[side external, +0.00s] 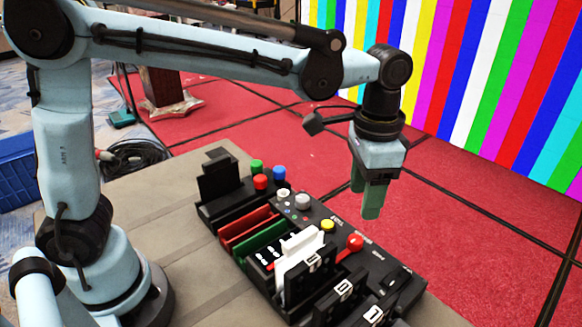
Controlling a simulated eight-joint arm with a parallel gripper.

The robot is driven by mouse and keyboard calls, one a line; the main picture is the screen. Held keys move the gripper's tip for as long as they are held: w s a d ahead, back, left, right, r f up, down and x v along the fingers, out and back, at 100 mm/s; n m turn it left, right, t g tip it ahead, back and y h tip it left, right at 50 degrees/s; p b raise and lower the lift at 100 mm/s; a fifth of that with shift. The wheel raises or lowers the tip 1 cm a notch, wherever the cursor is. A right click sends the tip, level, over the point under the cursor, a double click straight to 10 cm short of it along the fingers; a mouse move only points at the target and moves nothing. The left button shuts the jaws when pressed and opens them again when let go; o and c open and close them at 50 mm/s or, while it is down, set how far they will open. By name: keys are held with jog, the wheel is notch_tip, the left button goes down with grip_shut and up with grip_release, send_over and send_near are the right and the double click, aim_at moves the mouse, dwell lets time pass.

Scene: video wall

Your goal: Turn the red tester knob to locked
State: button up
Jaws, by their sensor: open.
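A red round knob (354,242) with a short red arm sits on the right part of a black tester panel (318,213). Small white lettering lies near it, too small to read, so I cannot tell which setting it points to. My gripper (364,202) has green fingers pointing down and hangs above and slightly right of the red knob, apart from it. It is open and empty; the two fingers partly overlap in this view. A second red piece, a round-topped cap (260,181), stands at the panel's far left end.
Red and green slots and upright white cards (300,248) stand in front of the knob. Numbered black blocks (343,288) sit at the near end. A striped video wall (470,70) stands behind.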

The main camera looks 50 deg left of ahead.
jog(key=shift+r, duration=1.15)
jog(key=s+a+f+n+t, duration=0.2)
jog(key=s+a+n+t, duration=0.1)
jog(key=a, duration=0.5)
jog(key=s+a+f+n+t, duration=0.1)
jog(key=s+a+n+t, duration=0.2)
jog(key=a, duration=0.6)
jog(key=s+t, duration=0.1)
jog(key=s, duration=0.1)
jog(key=shift+s+f+n, duration=0.3)
jog(key=shift+f+n, duration=0.1)
